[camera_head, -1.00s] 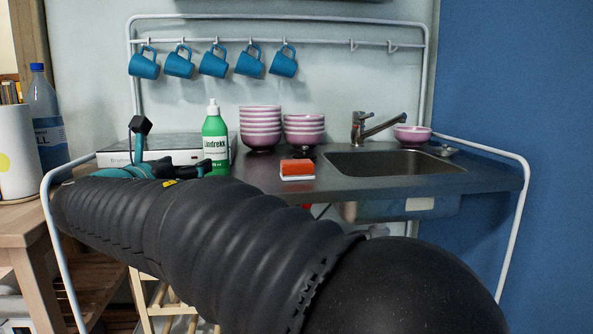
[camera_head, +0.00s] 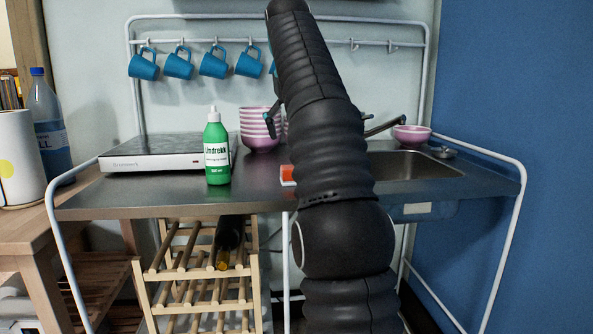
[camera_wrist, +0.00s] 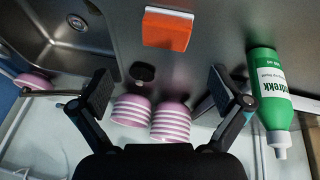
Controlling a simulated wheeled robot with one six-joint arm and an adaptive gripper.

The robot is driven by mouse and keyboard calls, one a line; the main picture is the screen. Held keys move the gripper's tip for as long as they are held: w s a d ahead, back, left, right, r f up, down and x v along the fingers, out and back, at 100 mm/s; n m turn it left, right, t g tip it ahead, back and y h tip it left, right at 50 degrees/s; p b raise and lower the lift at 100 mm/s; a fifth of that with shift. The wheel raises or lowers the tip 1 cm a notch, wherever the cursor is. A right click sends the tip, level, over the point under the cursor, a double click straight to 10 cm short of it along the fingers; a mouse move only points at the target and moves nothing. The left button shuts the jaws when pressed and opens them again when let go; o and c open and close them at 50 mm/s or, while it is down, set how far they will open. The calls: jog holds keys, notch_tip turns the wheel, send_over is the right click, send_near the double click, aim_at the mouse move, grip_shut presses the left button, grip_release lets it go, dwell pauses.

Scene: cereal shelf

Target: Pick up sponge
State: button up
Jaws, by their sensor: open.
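The orange and white sponge (camera_wrist: 167,28) lies on the dark counter at the top middle of the wrist view. In the head view only its left edge (camera_head: 287,174) shows, because my arm covers the rest. My gripper (camera_wrist: 154,88) is open and empty in the wrist view, with its two fingers spread wide. The sponge lies beyond the fingertips, between their lines and apart from both. In the head view the gripper is mostly hidden behind my raised arm.
A green bottle (camera_head: 217,150) stands left of the sponge, near the right finger in the wrist view. Stacked striped bowls (camera_head: 259,128) stand behind. A sink (camera_head: 415,165) is at the right and a hotplate (camera_head: 150,152) at the left. Blue mugs (camera_head: 143,66) hang above.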

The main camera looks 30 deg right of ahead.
jog(key=shift+m+y, duration=0.8)
jog(key=shift+m, duration=0.1)
jog(key=x, duration=0.4)
jog(key=d+x, duration=0.1)
jog(key=x, duration=0.1)
jog(key=shift+w, duration=0.1)
jog(key=shift+x, duration=2.75)
jog(key=shift+a, duration=0.15)
jog(key=c, duration=0.8)
